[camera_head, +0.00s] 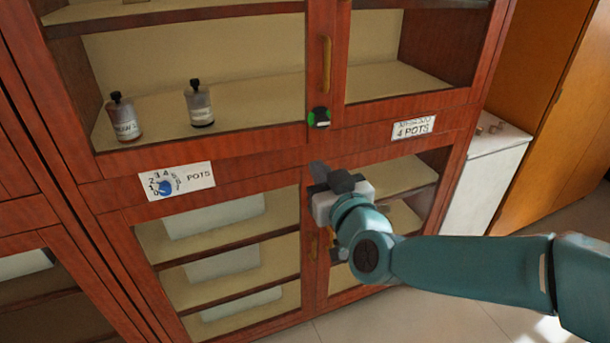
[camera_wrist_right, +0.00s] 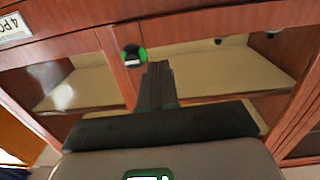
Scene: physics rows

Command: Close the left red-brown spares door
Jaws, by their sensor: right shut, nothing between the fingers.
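A red-brown cabinet with glazed doors fills most of the head view. Its lower left door (camera_head: 307,225) has pale boxes on shelves behind the glass and looks about flush with the frame; I cannot tell whether a small gap remains. An upper door with a brass handle (camera_head: 326,63) is above. No label reading spares is legible. My right gripper (camera_head: 318,172) is shut and empty, in front of the meeting edges of the lower doors, and hides part of them. In the right wrist view its shut fingers (camera_wrist_right: 157,85) point at the cabinet front. My left gripper is out of view.
A black and green round fitting (camera_head: 319,117) sits on the rail above my gripper. Two bottles (camera_head: 199,104) stand on the upper shelf. A white unit (camera_head: 487,170) stands at right.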

